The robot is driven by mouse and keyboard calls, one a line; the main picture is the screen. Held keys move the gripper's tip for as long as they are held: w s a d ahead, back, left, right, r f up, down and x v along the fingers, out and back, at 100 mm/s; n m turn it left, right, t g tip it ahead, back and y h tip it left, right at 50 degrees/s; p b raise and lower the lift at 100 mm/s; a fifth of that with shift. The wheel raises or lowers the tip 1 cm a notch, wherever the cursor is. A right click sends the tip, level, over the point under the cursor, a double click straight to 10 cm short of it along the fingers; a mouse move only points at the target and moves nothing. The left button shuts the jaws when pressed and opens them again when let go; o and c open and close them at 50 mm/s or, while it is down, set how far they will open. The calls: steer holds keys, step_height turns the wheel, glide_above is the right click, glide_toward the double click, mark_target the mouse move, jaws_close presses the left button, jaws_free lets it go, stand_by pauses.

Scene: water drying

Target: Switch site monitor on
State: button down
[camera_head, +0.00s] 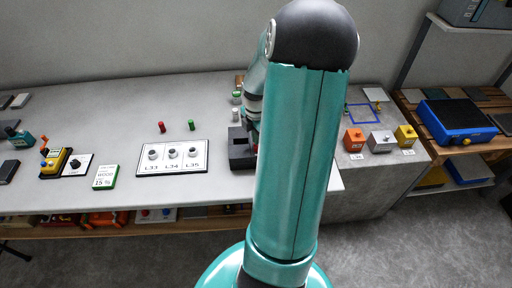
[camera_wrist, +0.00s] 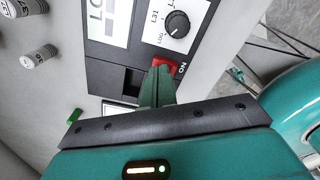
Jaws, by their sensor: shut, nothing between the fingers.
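A dark grey device, seemingly the site monitor (camera_head: 239,148), stands on the counter, partly hidden behind my arm in the head view. In the wrist view, the dark panel (camera_wrist: 112,62) fills the upper middle. It carries a black round knob (camera_wrist: 177,24) and a red switch (camera_wrist: 166,62) with the word ON beside it. My gripper (camera_wrist: 158,76) is shut and empty, its fingertips at the red switch and covering part of it. I cannot tell whether they touch it or which way the switch is set.
Left of the device lies a white board (camera_head: 173,157) with several grey knobs. A red cylinder (camera_head: 162,127) and a green cylinder (camera_head: 192,125) stand behind it. A green-edged card (camera_head: 106,177) and a yellow tool (camera_head: 54,163) are farther left. Orange, grey and yellow blocks sit right of my arm.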

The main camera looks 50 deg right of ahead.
step_height(320, 180, up, 6)
stand_by(0.7)
stand_by(0.4)
steer(key=w+a+r+m+t+h, duration=0.1)
steer(key=w+a+r+m, duration=0.15)
steer(key=a+r, duration=0.55)
steer(key=w+a+r+m+t+h, duration=0.15)
steer(key=a+r+m, duration=0.25)
steer(key=a, duration=0.8)
steer(key=s+a+r+m+t+y, duration=0.1)
steer(key=s+a+r+m, duration=0.1)
steer(key=a, duration=0.6)
steer(key=s+a+r+m+t+y, duration=0.1)
steer(key=s+a+r+m+t, duration=0.1)
steer(key=a, duration=0.6)
steer(key=s+r+m, duration=0.1)
steer(key=s+m, duration=0.1)
steer(key=m, duration=0.1)
steer(key=shift+s+r+m, duration=0.25)
steer(key=shift+s+m, duration=0.1)
steer(key=shift+y, duration=0.25)
